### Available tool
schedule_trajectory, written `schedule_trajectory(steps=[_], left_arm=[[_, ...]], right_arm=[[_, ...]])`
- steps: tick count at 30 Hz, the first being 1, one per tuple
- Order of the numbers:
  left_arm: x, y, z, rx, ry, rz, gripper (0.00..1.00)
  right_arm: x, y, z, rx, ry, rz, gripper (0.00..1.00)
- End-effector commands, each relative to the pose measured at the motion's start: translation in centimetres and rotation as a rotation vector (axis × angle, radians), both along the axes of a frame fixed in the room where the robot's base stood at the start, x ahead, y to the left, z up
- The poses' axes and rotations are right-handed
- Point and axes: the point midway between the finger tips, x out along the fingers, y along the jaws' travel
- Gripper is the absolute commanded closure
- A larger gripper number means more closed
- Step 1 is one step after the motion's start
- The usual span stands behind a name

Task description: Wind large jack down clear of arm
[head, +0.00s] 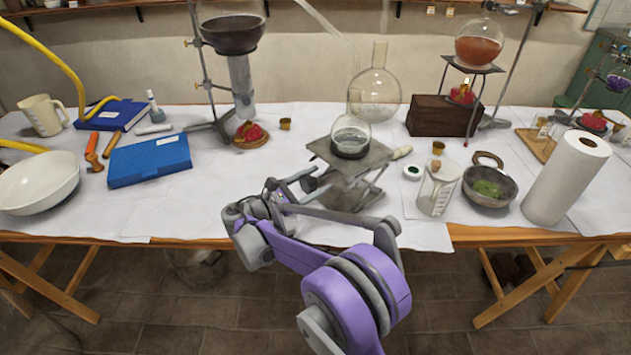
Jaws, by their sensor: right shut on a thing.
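The large jack (373,160) stands near the table's front edge, its grey top plate raised on crossed legs. A small round glass vessel (351,137) with clear liquid sits on the plate. My right gripper (312,184) is at the jack's left side, below the plate, shut on what seems to be the jack's knob; the fingers and knob are partly hidden. A pale handle (402,152) sticks out at the plate's right. A thin glass arm (322,20) slopes down from the top, above and behind the vessel. My left gripper is not in view.
A long-necked flask (375,95) stands behind the jack. A beaker (437,188), a mortar (489,187) and a paper roll (566,178) stand to the right. A blue book (150,159) and white bowl (38,183) lie left. White cloth between book and jack is clear.

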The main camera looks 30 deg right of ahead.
Motion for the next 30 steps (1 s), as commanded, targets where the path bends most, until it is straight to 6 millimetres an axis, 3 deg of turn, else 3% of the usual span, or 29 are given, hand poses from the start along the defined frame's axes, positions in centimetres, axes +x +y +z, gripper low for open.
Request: schedule_trajectory(steps=[15, 16, 18, 21, 30], left_arm=[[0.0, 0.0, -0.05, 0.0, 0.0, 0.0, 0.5], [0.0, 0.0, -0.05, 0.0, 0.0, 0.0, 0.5], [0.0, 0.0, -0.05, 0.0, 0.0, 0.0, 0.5], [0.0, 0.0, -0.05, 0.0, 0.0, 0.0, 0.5], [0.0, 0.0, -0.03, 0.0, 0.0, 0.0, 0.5]], right_arm=[[-0.01, 0.06, -0.06, 0.0, 0.016, 0.001, 0.9], [-0.02, 0.06, -0.07, 0.0, 0.016, 0.001, 0.29], [-0.01, 0.05, -0.05, 0.0, 0.016, 0.001, 0.16], [-0.01, 0.04, -0.04, -0.001, 0.016, 0.0, 0.04], [0.0, 0.28, -0.02, -0.001, 0.016, 0.001, 0.04]])
